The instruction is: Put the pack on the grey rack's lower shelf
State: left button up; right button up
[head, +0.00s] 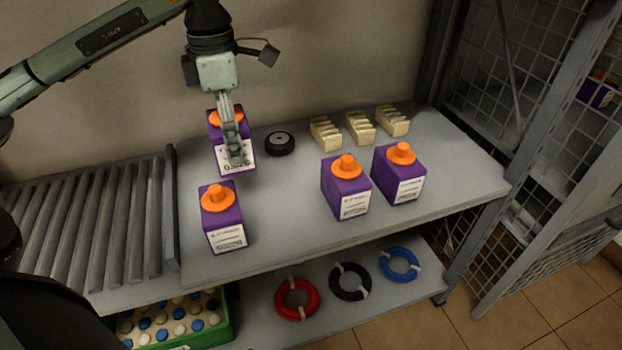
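Several purple packs with orange knobs and white labels stand on the grey bench. One is at the back left (216,150), one at the front left (221,232), and two are at the right, one (346,188) beside the other (398,175). My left gripper (236,158) points down at the back-left pack and covers part of its knob and label. I cannot tell whether the fingers hold that pack. A grey mesh-sided rack (572,120) stands at the right, with another purple pack (596,93) partly visible in it. My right gripper is not in view.
The bench top (290,215) has free room in the middle. A black round object (279,149) and beige slotted blocks (360,133) lie at the back. A roller conveyor (95,220) is left. Below are coloured rings (310,300) and a green crate (215,335).

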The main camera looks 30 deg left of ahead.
pick_arm(q)
jog(key=d+f, duration=0.2)
jog(key=d, duration=0.1)
jog(key=d+f, duration=0.2)
jog(key=d, duration=0.2)
jog(key=d+f, duration=0.2)
jog(key=d, duration=0.1)
jog(key=shift+w+d, duration=0.25)
notch_tip(320, 180, down, 4)
jog(key=shift+r, duration=0.1)
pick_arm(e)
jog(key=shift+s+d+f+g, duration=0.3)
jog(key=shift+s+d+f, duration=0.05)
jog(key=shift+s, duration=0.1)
pick_arm(q)
jog(key=shift+f, duration=0.25)
jog(key=o, duration=1.8)
jog(key=shift+c, duration=0.2)
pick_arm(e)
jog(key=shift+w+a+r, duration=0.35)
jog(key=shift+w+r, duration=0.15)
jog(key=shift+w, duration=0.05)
